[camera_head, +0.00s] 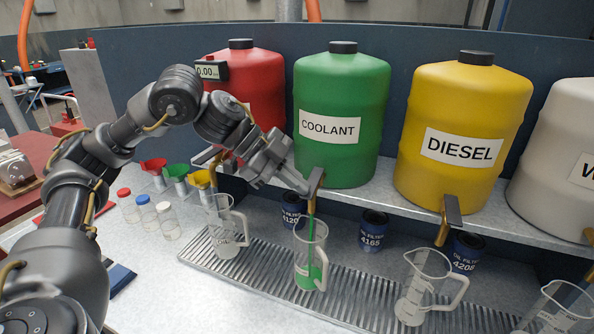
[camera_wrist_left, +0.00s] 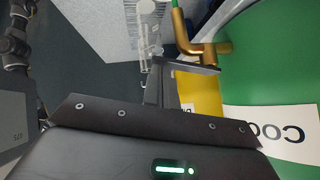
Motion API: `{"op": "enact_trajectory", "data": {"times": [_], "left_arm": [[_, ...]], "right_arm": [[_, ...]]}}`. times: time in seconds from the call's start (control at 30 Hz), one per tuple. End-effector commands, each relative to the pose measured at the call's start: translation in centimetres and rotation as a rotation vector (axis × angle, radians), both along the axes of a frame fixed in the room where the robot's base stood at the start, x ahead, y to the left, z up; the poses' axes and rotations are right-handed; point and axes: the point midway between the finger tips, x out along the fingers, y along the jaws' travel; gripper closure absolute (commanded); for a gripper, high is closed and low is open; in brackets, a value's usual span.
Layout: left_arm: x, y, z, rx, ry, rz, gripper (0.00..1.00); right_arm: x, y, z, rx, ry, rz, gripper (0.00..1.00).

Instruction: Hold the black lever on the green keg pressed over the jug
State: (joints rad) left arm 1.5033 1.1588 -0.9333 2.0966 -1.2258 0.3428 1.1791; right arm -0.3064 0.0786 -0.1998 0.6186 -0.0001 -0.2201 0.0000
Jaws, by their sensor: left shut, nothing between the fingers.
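The green keg (camera_head: 342,95) labelled COOLANT stands on the shelf and fills the right of the left wrist view (camera_wrist_left: 285,70). Its black lever (camera_head: 317,180) is on the brass tap, which also shows in the left wrist view (camera_wrist_left: 207,48). My left gripper (camera_head: 297,186) is shut and empty, its fingertips against the lever as far as I can see. A green stream (camera_head: 311,228) runs from the tap into the clear jug (camera_head: 302,258) below. Green liquid lies in the jug's lower part. My right gripper is not in view.
A red keg (camera_head: 262,75), a yellow DIESEL keg (camera_head: 465,110) and a white keg (camera_head: 560,140) share the shelf (camera_head: 375,207). Other clear jugs (camera_head: 225,235) (camera_head: 424,290) stand on the ribbed drip tray (camera_head: 350,296). Blue oil filters (camera_head: 372,232) stand behind the jugs. Small capped bottles stand left.

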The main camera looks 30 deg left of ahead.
Motion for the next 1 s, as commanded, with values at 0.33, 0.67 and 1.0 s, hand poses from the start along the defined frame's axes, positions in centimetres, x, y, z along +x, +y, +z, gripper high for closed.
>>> {"op": "enact_trajectory", "data": {"times": [0.33,0.67,1.0], "left_arm": [[-0.02,0.05,-0.1,0.001,0.003,0.001,1.0],[-0.02,0.05,-0.1,0.001,0.003,0.001,1.0],[-0.01,0.05,-0.1,0.001,0.002,0.001,1.0]], "right_arm": [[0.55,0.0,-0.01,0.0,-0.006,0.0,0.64],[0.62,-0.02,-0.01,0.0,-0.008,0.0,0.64],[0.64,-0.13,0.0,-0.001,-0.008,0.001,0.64]]}}
